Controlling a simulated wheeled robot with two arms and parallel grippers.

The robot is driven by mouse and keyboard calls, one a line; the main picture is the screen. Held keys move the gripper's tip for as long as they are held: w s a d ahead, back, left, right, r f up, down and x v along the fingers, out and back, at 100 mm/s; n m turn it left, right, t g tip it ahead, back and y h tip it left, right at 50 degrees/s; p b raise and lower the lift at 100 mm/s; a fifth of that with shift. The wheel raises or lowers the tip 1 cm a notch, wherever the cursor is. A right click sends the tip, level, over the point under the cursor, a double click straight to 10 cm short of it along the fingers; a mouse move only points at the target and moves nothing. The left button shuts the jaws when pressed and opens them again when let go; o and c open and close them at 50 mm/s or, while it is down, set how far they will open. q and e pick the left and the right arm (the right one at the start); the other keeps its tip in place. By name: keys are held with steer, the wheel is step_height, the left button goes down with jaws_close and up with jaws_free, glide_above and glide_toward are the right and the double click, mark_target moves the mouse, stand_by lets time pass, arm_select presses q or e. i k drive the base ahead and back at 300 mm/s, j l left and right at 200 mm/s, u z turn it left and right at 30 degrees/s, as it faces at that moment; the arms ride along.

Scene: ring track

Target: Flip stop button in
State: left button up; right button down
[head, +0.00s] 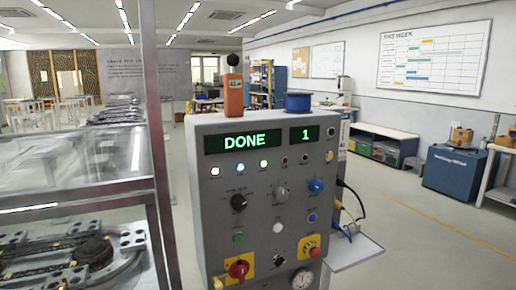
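A grey control panel (262,225) stands upright in front of me in the head view. Low on its right side a red mushroom-shaped button (313,252) sits on a yellow plate; I take it as the stop button. I cannot tell whether it is pressed in. Lower left on the panel a red knob (239,269) sits on another yellow square. Two green displays read "DONE" (241,141) and "1" (305,135). Neither gripper is in view.
A metal-framed case (75,195) with a curved track (85,255) stands close on the left. An orange device (233,95) and a blue spool (299,103) sit on the panel's top. A small shelf (357,252) juts out at right. Floor is clear further right.

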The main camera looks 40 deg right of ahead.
mark_target(315, 253)
steer(key=z, duration=1.55)
